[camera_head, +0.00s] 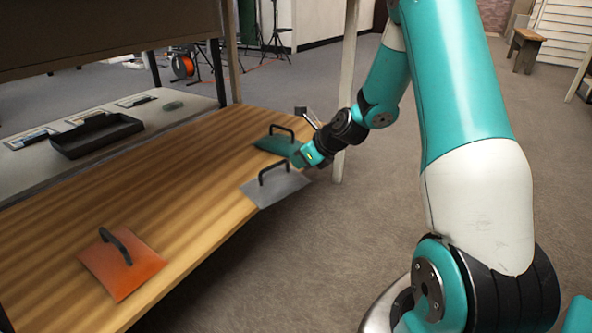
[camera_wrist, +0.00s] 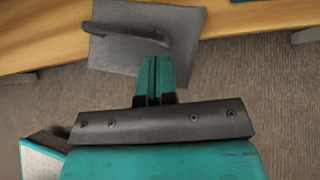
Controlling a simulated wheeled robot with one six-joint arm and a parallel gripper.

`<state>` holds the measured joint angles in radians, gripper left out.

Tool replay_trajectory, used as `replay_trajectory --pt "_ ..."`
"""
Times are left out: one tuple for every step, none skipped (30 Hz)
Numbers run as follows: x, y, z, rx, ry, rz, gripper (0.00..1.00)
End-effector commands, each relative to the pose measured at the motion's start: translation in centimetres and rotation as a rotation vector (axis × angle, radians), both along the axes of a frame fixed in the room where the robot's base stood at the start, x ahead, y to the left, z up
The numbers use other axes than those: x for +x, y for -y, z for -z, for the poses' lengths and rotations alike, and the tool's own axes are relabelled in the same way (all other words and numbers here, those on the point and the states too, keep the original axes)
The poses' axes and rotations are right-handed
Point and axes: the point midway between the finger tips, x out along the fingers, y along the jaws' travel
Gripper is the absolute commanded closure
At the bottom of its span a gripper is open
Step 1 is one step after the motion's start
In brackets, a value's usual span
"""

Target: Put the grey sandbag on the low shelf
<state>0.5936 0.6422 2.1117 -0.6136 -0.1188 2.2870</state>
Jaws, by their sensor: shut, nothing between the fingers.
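The grey sandbag (camera_head: 268,191), a flat square with a black handle, lies on the low wooden shelf (camera_head: 190,160) at its front edge. One corner reaches slightly past the edge. In the wrist view the grey sandbag (camera_wrist: 115,55) is at the top, with its dark handle across it. My gripper (camera_head: 297,161) is beside the grey sandbag at the shelf's right end. In the wrist view my gripper (camera_wrist: 156,60) is shut and empty. Its fingertips overlap the sandbag's near edge, just short of the handle. I cannot tell whether they touch the bag.
A green sandbag (camera_head: 276,145) lies just behind the grey one, and an orange sandbag (camera_head: 135,268) lies at the shelf's near left. A dark upper board (camera_head: 100,38) overhangs the shelf. A pale post (camera_head: 347,90) stands near my gripper. The shelf's middle is clear.

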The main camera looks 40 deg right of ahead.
Motion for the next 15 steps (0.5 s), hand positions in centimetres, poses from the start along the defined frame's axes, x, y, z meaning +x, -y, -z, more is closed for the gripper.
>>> replay_trajectory --pt "0.49 -0.2 0.3 -0.002 0.002 -0.002 1.0" --pt "0.68 -0.28 0.25 0.0 0.001 -0.002 1.0" --pt "0.88 -0.34 0.18 0.0 0.001 -0.001 1.0" --pt "1.01 -0.38 0.13 0.0 0.001 0.0 1.0" --pt "1.1 -0.4 0.07 0.0 0.001 0.0 1.0" --pt "1.18 -0.43 0.01 0.001 0.001 0.001 1.0" --pt "1.21 -0.45 -0.03 0.001 0.0 0.001 1.0" --pt "1.22 -0.45 -0.06 0.001 0.0 0.001 1.0" --pt "1.22 -0.45 -0.09 0.001 0.0 0.001 1.0" --pt "1.22 -0.45 -0.1 0.001 0.0 0.001 1.0" --pt "1.21 -0.45 -0.11 0.001 0.0 0.001 1.0" --pt "1.2 -0.45 -0.11 0.001 0.0 0.001 1.0" --pt "1.2 -0.45 -0.11 0.001 0.0 0.001 1.0" --pt "1.19 -0.44 -0.1 0.001 0.0 0.001 1.0" --pt "1.2 -0.46 -0.11 0.001 0.0 0.0 1.0"
